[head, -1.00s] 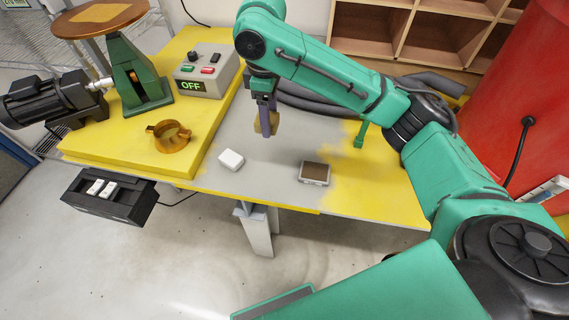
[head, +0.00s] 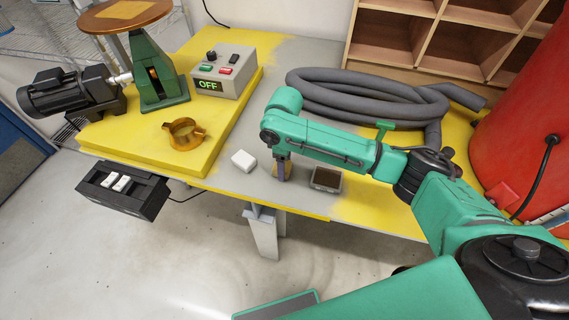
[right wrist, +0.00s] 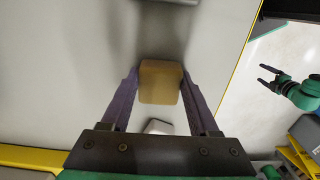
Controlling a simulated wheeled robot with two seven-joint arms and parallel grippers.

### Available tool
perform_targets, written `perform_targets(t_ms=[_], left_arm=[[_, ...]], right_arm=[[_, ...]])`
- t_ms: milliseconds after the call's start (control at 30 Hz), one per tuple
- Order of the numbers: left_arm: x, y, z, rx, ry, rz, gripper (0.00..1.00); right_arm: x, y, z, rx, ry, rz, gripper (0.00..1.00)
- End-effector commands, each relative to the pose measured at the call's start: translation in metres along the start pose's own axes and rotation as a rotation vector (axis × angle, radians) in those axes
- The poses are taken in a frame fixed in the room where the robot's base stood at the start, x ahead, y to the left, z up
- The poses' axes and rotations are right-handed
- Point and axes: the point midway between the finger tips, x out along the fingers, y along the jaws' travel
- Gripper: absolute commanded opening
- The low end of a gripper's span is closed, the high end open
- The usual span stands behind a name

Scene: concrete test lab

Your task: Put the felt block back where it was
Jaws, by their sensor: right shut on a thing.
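My right gripper (head: 281,177) is shut on a tan block (right wrist: 160,82), which I take for the felt block. The purple fingers stand on both sides of it in the right wrist view. In the head view the gripper is low over the grey tabletop, between a white block (head: 243,160) on the left and a small dark-topped tray (head: 326,180) on the right. The fingers mostly hide the tan block there, and I cannot tell whether it touches the table. My left gripper (right wrist: 266,75) shows in the right wrist view, off beyond the table edge, fingers apart and empty.
A raised yellow slab (head: 216,150) holds an orange ring clamp (head: 184,136) and a control box (head: 220,75) reading OFF. A grey hose (head: 345,95) coils behind my right arm. A red drum (head: 520,120) stands at the right.

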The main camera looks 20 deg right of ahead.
Motion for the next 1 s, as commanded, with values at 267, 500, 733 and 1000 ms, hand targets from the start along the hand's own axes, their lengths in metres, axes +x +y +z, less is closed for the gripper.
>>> perform_targets(t_ms=[267,500,733,1000], left_arm=[[0.000,0.000,-0.001,-0.001,0.001,0.000,0.86],[0.002,-0.001,-0.001,-0.002,0.003,-0.001,0.86],[0.011,-0.001,-0.001,-0.003,0.003,-0.001,0.86],[0.014,-0.001,-0.001,-0.003,0.004,-0.002,0.86]], right_arm=[[0.000,0.000,0.000,0.000,0.000,-0.001,0.91],[-0.008,0.001,-0.001,0.000,0.002,0.001,0.91],[-0.065,0.001,-0.002,-0.001,0.005,0.002,0.91],[-0.119,0.000,-0.001,0.001,0.001,0.000,0.91]])
